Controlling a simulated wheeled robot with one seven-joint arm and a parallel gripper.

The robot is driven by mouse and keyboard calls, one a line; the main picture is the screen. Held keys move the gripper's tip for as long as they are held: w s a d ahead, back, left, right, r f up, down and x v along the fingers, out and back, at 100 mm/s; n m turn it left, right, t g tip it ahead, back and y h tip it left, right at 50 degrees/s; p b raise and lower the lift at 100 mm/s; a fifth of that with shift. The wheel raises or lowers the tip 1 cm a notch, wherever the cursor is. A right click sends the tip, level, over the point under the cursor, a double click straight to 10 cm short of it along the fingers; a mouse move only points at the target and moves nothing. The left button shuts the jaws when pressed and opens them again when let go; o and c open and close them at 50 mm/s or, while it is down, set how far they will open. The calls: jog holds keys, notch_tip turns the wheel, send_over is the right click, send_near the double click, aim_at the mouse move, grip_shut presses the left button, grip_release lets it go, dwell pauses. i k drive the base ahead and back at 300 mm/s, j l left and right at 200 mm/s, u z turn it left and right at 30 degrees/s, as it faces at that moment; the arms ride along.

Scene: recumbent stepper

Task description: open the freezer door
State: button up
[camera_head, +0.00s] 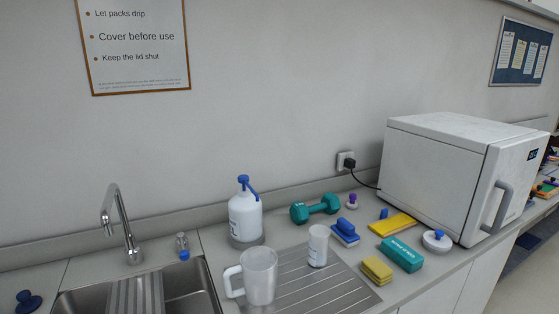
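The freezer (432,174) is a white box-shaped unit standing on the counter at the right. Its door (507,178) faces right and looks closed against the body. A grey vertical bar handle (497,207) is on the door, near its left edge. A small dark display (532,154) sits at the door's upper right. A black cord runs from the freezer to a wall socket (346,161). My gripper is not in the head view.
A sink (205,292) with a faucet (122,222), a pump bottle (245,212), a mug (259,276), a teal dumbbell (314,208) and several small items crowd the counter left of the freezer. A round white item (437,241) lies near its front. Floor shows at the far right.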

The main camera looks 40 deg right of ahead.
aim_at(511, 167)
jog(key=z, duration=2.05)
